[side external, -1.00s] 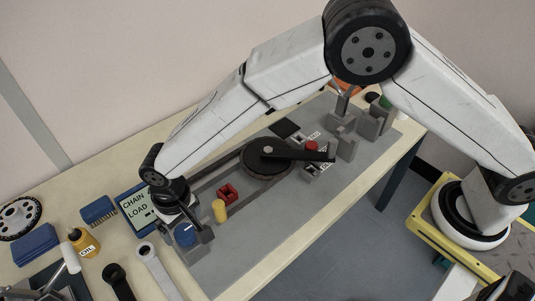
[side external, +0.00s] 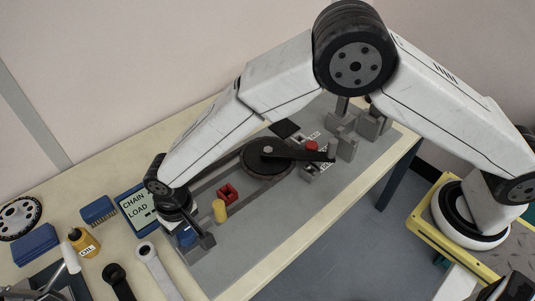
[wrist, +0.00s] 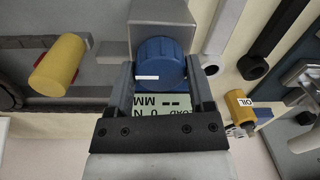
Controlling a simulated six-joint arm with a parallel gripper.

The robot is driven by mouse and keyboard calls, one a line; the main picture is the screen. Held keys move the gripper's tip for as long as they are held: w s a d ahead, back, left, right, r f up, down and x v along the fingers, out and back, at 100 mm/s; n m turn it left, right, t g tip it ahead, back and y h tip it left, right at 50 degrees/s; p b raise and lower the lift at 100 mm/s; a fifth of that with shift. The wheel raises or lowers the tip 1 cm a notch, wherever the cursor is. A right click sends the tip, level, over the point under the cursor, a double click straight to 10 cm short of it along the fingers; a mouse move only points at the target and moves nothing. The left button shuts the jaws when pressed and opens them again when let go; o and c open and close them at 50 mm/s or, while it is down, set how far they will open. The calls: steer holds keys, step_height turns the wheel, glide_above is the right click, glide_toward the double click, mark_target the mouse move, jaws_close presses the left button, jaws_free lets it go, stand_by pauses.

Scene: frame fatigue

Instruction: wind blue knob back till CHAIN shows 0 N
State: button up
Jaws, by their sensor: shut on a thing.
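The blue knob (wrist: 158,62) sits between the two fingers of my gripper (wrist: 160,84) in the wrist view, and the gripper is shut on it. A short white mark shows on the knob's face. In the side external view the knob (side external: 186,237) is partly covered by my gripper (side external: 181,224). The CHAIN LOAD display (side external: 136,210) stands just left of it there, with its reading partly hidden. In the wrist view the display (wrist: 160,104) is upside down and partly covered; its load line seems to read 0 N, with dashes by MM.
A yellow cylinder (side external: 219,211) and a red block (side external: 228,192) stand right of the knob on the grey plate (side external: 280,208). A black crank (side external: 290,154) lies farther back. An oil bottle (side external: 84,243) and wrenches (side external: 156,270) lie to the left and front.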

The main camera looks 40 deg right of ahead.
mark_target(185, 229)
steer(key=shift+n, duration=2.1)
steer(key=o, duration=1.2)
steer(key=shift+o, duration=0.2)
steer(key=shift+r, duration=0.15)
steer(key=shift+w+d+r, duration=0.1)
steer(key=shift+r, duration=1.8)
steer(key=shift+w+d+r, duration=0.1)
steer(key=shift+r, duration=1.8)
